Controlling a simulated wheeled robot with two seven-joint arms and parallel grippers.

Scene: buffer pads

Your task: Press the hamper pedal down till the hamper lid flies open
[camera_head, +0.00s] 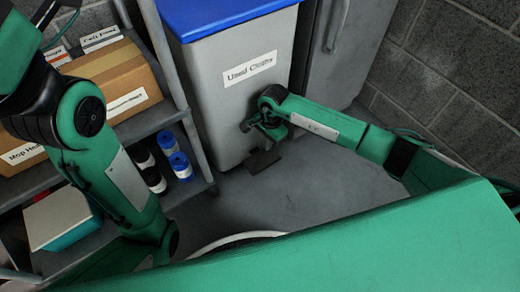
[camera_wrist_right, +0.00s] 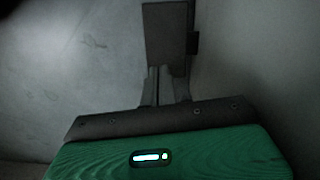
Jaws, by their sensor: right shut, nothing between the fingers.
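The hamper (camera_head: 225,95) is a grey bin labelled "Used Cloths", with a blue lid (camera_head: 225,14) lying closed on top. Its dark pedal (camera_head: 263,161) sticks out low at the front, near the floor. My right gripper (camera_head: 250,124) is in front of the hamper's lower part, just above the pedal in the head view. It is shut and empty. In the right wrist view, my right gripper (camera_wrist_right: 165,85) points at a dark plate that looks like the pedal (camera_wrist_right: 166,32). I cannot tell whether they touch. My left gripper is out of view.
A grey cabinet (camera_head: 343,50) and a block wall (camera_head: 440,65) are to the right. The floor (camera_head: 290,195) before the hamper is clear.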

